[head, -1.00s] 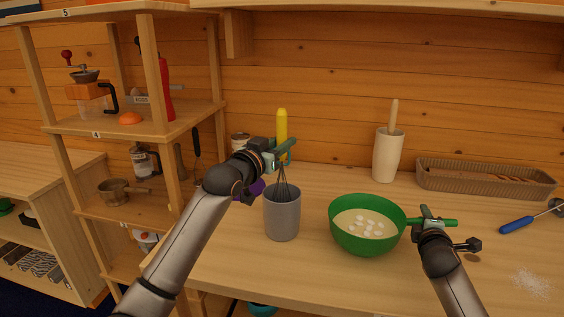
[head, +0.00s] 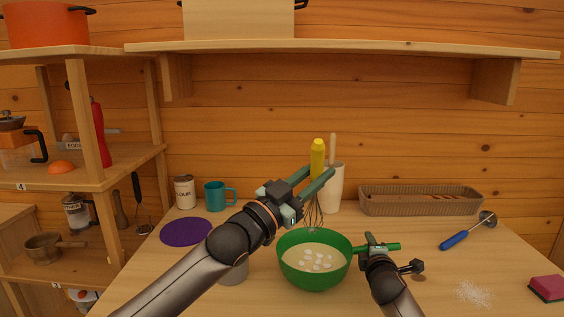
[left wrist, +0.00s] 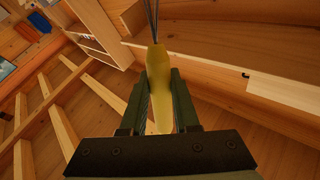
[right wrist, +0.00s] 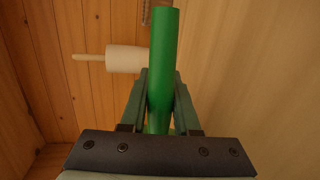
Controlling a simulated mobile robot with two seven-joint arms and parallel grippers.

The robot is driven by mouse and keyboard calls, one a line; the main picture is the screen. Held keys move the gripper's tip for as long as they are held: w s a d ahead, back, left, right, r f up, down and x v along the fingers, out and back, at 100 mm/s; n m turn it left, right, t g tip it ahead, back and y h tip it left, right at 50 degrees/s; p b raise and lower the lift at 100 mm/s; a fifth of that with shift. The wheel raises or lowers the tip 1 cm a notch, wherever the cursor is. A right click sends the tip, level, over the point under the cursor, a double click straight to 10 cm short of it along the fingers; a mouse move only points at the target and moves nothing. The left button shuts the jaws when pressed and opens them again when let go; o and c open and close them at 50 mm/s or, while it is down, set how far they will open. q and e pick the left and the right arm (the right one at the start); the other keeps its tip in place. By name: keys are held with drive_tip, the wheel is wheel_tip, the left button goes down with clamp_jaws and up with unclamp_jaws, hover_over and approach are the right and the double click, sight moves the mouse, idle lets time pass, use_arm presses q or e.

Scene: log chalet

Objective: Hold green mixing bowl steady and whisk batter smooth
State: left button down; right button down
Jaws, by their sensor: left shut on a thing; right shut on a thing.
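The green mixing bowl (head: 302,276) stands on the counter and holds pale batter (head: 322,252) with several white lumps on top. My right gripper (head: 376,247) is shut on the bowl's green handle (head: 393,246); the handle fills the jaws in the right wrist view (right wrist: 164,70). My left gripper (head: 312,184) is shut on the yellow handle of the whisk (head: 318,152), which also shows in the left wrist view (left wrist: 159,90). The whisk is roughly upright, its wires pointing down at the bowl's far rim. I cannot tell whether the wire tips are inside the bowl.
A grey container (head: 234,273) is partly hidden behind my left arm. A purple disc (head: 186,231), a teal mug (head: 216,196) and a flour canister (head: 185,192) stand left. A cream crock (head: 333,190) and a basket (head: 420,201) are behind. A blue-handled tool (head: 455,240) and sponge (head: 547,288) lie right.

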use_arm(q)
drive_tip(key=shift+s+d+f+m, duration=0.25)
drive_tip(key=shift+d+f+m, duration=0.05)
drive_tip(key=shift+d+f, duration=0.05)
drive_tip(key=shift+f, duration=5.55)
